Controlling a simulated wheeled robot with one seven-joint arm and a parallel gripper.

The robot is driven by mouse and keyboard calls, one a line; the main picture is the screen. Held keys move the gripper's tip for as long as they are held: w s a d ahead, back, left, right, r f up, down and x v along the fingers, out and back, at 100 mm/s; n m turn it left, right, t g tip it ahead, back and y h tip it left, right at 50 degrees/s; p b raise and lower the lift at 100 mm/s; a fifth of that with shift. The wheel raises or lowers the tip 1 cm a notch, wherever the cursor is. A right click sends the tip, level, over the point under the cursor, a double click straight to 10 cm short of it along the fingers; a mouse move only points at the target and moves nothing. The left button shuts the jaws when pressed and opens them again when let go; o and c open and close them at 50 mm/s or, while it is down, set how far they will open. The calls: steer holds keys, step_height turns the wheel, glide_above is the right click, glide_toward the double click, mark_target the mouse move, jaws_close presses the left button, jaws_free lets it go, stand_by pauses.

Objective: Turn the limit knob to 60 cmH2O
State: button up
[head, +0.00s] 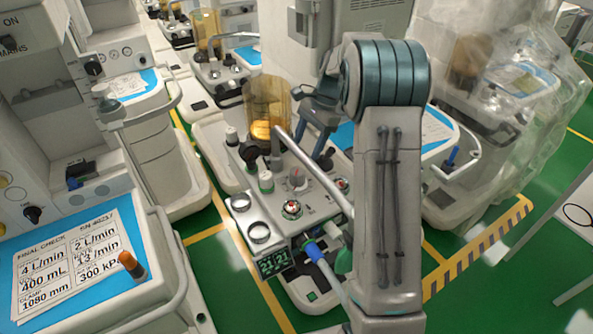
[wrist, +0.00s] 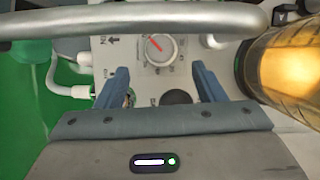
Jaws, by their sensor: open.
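A grey round knob with a red pointer line (wrist: 160,49) sits on the light panel in the wrist view, its pointer aimed to the upper left. I take it for the limit knob, but its scale is too small to read. It seems to be the grey knob (head: 297,177) on the middle cart's panel in the head view. My gripper (wrist: 156,83) is open, its blue fingers apart, with the knob beyond the tips and nothing held. In the head view my gripper (head: 318,142) is over the panel, beside the amber canister.
A metal rail (wrist: 130,21) crosses the wrist view's top. The amber canister (head: 267,108) stands close by. A dark round part (wrist: 177,97) lies between my fingers. A red-and-white dial (head: 291,208) and green display (head: 273,264) are nearer. Another cart's note card (head: 70,262) is at left.

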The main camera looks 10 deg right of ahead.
mark_target(297, 170)
steer(key=x, duration=1)
steer(key=shift+c, duration=0.3)
steer(key=c, duration=0.9)
